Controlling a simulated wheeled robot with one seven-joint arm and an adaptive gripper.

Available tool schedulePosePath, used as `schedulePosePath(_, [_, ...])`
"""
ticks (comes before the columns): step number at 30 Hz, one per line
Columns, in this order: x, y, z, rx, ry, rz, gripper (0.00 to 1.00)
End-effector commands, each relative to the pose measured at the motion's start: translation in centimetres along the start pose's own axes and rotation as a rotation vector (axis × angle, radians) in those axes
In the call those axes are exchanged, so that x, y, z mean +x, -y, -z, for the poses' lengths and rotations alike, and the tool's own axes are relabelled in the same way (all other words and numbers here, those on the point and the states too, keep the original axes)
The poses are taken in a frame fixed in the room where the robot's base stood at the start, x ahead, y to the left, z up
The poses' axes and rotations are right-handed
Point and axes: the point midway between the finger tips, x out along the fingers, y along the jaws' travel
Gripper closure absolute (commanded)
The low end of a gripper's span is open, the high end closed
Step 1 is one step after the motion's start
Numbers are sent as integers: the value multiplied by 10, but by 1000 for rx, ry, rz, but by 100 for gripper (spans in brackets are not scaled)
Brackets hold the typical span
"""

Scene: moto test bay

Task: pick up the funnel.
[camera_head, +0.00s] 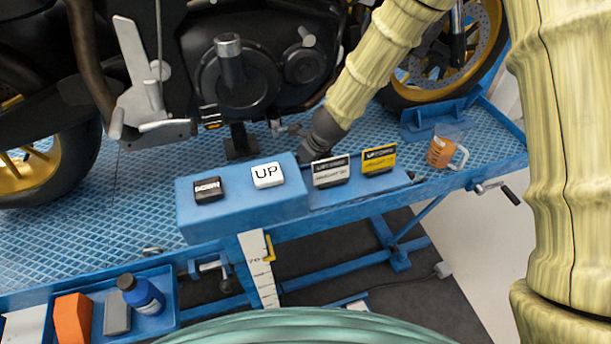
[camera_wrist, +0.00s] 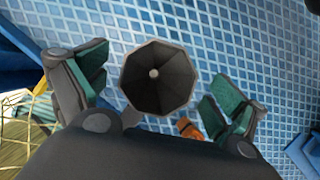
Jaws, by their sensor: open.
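The funnel (camera_wrist: 158,77) is dark grey with an eight-sided mouth and a pale hole at its centre. In the wrist view it is on the blue diamond-patterned deck, mouth facing the camera. My gripper (camera_wrist: 155,92) is open, with one green-padded finger to the left of the funnel and one to the right. I see no finger touching it, but the depth between them is hard to judge. In the head view my gripper (camera_head: 318,138) is low over the lift, behind the sign blocks, its fingers mostly hidden. I cannot make out the funnel there.
A motorcycle (camera_head: 230,75) stands behind. In front are a blue box (camera_head: 215,220) with DOWN and UP buttons, a black-white sign (camera_head: 330,171), a yellow sign (camera_head: 379,159) and an orange mug (camera_head: 440,153). A small orange object (camera_wrist: 188,128) lies near the funnel.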

Motion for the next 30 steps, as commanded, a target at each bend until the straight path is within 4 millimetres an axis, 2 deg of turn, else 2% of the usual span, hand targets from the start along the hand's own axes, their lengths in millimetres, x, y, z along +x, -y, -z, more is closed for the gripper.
schedulePosePath(4, [7,0,0,1,0,1,4])
schedulePosePath(12, [8,0,0,0,0,1,4])
schedulePosePath(14, [8,0,0,0,0,1,13])
schedulePosePath(20, [8,0,0,0,0,1,50])
schedulePosePath(21, [8,0,0,0,0,1,53])
schedulePosePath(30, [8,0,0,1,0,1,53])
